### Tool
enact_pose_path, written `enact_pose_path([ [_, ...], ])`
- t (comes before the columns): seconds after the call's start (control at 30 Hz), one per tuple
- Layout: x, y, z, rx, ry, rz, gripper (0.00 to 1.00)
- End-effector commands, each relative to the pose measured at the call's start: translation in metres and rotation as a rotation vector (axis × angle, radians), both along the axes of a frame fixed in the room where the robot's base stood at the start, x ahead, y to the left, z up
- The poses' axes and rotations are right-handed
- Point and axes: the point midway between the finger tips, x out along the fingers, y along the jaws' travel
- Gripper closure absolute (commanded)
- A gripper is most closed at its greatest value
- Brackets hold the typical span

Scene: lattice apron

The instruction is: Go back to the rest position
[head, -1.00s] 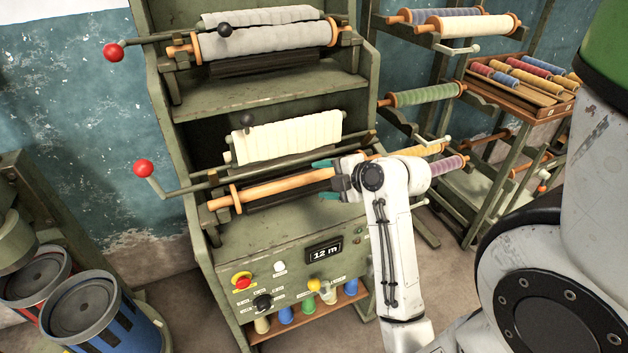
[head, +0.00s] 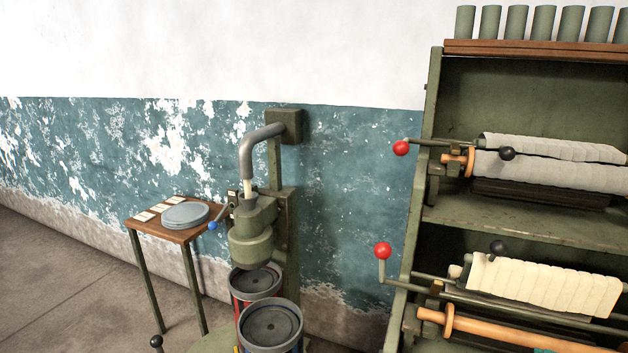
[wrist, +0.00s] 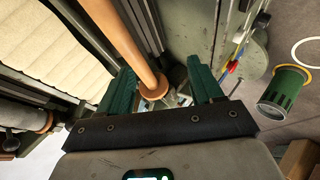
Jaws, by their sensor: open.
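My gripper (wrist: 163,92) shows in the wrist view with its two green fingers spread apart. A bare orange wooden roller (wrist: 122,38) with a round flange runs down the picture between and beyond the fingers. I cannot tell whether the fingers touch it. In the head view the left end of this roller (head: 500,330) lies in the lower bay of the green machine (head: 434,200). A small teal patch of my gripper shows at the bottom right edge of the head view; the rest of the arm is out of that picture.
A cream cloth roll (head: 540,285) and a grey cloth roll (head: 550,165) sit on the machine, with red-knobbed levers (head: 383,251) sticking out left. A press (head: 252,230) stands over drums (head: 270,325), beside a small table (head: 150,228). Floor at far left is clear.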

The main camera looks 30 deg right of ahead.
Motion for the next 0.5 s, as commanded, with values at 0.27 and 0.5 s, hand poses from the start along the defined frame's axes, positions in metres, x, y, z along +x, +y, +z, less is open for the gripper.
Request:
enact_pose_path([
  [0.27, 0.016, 0.129, -0.087, 0.455, 0.261, -0.163, 0.34],
  [0.5, -0.021, 0.218, -0.137, 0.638, 0.504, -0.447, 0.34],
])
